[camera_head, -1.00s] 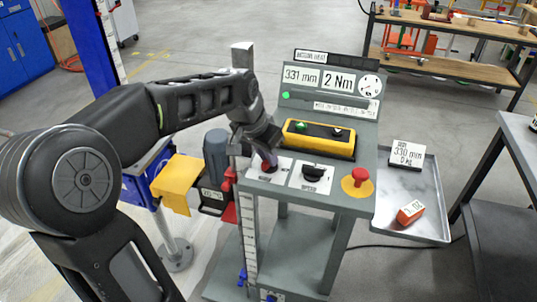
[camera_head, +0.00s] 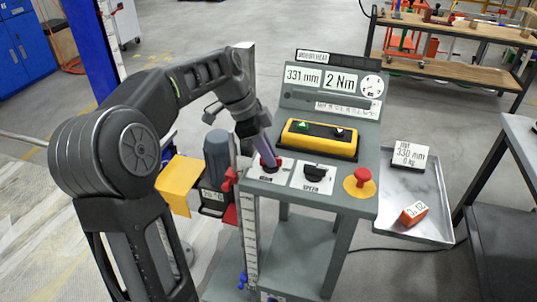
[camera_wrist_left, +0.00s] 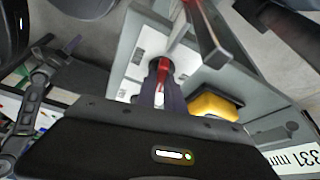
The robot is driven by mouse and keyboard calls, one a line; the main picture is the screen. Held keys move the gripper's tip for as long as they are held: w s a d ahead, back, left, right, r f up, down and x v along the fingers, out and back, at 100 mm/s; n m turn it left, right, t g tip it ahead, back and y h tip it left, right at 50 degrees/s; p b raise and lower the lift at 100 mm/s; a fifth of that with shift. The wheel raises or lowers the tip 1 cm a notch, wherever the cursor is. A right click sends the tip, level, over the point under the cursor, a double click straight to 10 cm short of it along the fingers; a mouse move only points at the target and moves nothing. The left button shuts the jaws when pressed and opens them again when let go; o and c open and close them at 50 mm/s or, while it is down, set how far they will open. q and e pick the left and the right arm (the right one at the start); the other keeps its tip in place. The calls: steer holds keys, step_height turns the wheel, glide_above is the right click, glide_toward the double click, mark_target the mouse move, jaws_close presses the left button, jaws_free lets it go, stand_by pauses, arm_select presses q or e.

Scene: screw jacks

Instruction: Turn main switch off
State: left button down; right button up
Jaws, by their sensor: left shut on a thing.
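The main switch (camera_head: 278,164) is a red rotary handle on a white plate at the left front of the grey console. My left gripper (camera_head: 267,157) reaches down onto it from above and is shut on its handle. In the left wrist view the red handle (camera_wrist_left: 163,68) shows between the dark fingers (camera_wrist_left: 160,85); its lower part is hidden by them. Beside it is a black selector knob (camera_head: 314,172) on another white plate. My right gripper is not in view.
A yellow box with a green button (camera_head: 320,138) stands behind the switches. A red emergency button (camera_head: 362,180) is at the right front. The display panel (camera_head: 332,82) reads 331 mm and 2 Nm. A metal tray (camera_head: 432,215) holds an orange block (camera_head: 413,214).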

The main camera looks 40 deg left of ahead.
arm_select(q)
steer(key=shift+w+m+g, duration=0.1)
steer(key=shift+m+g, duration=0.4)
steer(key=shift+m, duration=0.9)
steer(key=c, duration=1.4)
jaws_free()
steer(key=shift+c, duration=0.2)
steer(key=shift+r+p, duration=0.1)
steer(key=shift+p, duration=0.2)
steer(key=p+v, duration=0.7)
steer(key=shift+a+r+p, duration=0.25)
steer(key=shift+a+p, duration=0.1)
